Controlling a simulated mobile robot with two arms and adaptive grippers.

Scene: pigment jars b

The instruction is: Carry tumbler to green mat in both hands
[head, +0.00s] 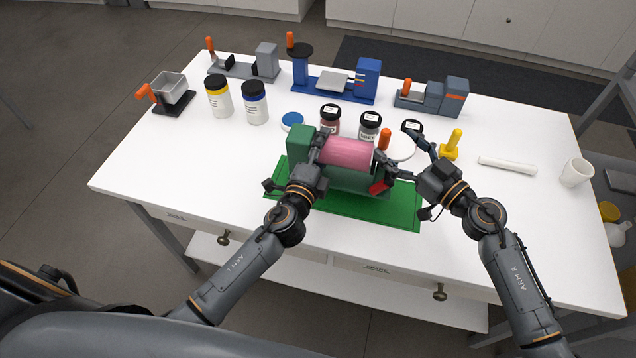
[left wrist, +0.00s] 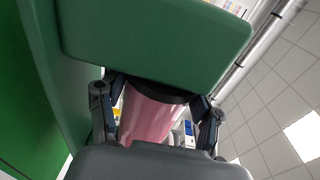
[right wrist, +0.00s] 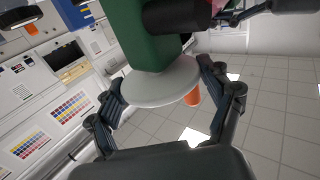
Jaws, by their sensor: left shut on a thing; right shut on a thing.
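The tumbler has a dark green frame (head: 300,143), a pink drum (head: 347,152) and, at its right end, a pale disc (head: 403,148) with an orange handle (head: 384,140). It is over the bright green mat (head: 395,212); I cannot tell whether it touches it. My left gripper (head: 318,160) is shut on the tumbler at its left end, with the pink drum (left wrist: 150,118) between the fingers in the left wrist view. My right gripper (head: 398,172) is shut on the tumbler at its right end; the disc (right wrist: 160,82) shows between its fingers in the right wrist view.
Several jars stand close behind the tumbler, including a dark-lidded one (head: 369,127). A yellow stamp-like tool (head: 451,146), a white rod (head: 507,165) and a white cup (head: 575,172) are to the right. Machines line the back. The front left of the table is clear.

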